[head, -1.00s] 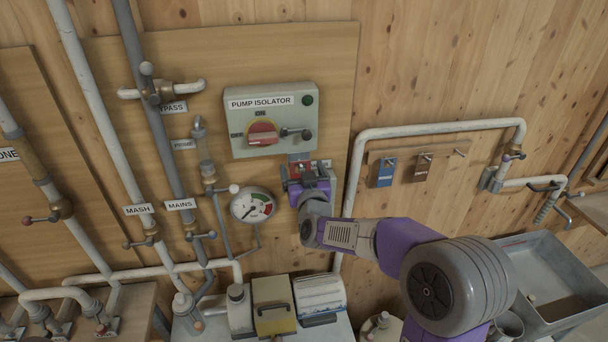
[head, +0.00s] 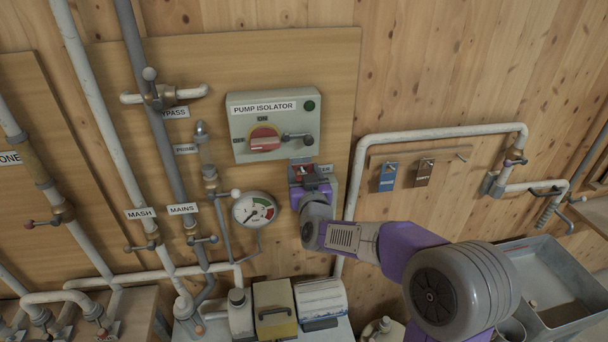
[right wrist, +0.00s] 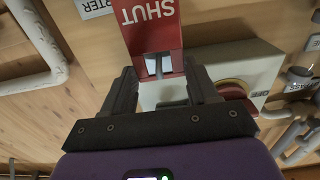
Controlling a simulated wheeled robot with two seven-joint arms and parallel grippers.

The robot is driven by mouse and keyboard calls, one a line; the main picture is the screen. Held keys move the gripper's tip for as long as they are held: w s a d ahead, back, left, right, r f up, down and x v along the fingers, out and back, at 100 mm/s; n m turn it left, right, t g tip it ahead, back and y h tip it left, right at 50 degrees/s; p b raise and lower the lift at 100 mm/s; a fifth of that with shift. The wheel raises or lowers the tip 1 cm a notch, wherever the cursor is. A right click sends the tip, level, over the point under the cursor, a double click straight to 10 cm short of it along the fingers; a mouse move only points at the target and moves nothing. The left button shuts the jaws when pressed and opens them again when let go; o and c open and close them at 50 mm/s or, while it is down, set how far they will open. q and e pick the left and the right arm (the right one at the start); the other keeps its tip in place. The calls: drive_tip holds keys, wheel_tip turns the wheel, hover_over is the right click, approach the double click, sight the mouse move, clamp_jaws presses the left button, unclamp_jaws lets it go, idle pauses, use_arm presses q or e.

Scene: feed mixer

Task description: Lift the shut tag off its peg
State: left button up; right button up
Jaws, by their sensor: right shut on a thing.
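The red tag with the white word SHUT (right wrist: 150,28) fills the top middle of the right wrist view, upside down there. My left gripper is not in view.
A blue tag (head: 388,177) and a brown tag (head: 424,173) hang on a wooden rail to the right, beside a bare peg (head: 461,157). A pressure gauge (head: 255,209) and pipes are on the left. A yellow box (head: 274,309) and a bottle stand below.

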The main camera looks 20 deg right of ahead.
drive_tip(key=shift+r, duration=0.35)
drive_tip(key=shift+v, duration=2.45)
drive_tip(key=shift+s, duration=0.1)
drive_tip(key=v, duration=0.4)
drive_tip(key=shift+p, duration=0.4)
drive_tip(key=shift+a+f, duration=0.1)
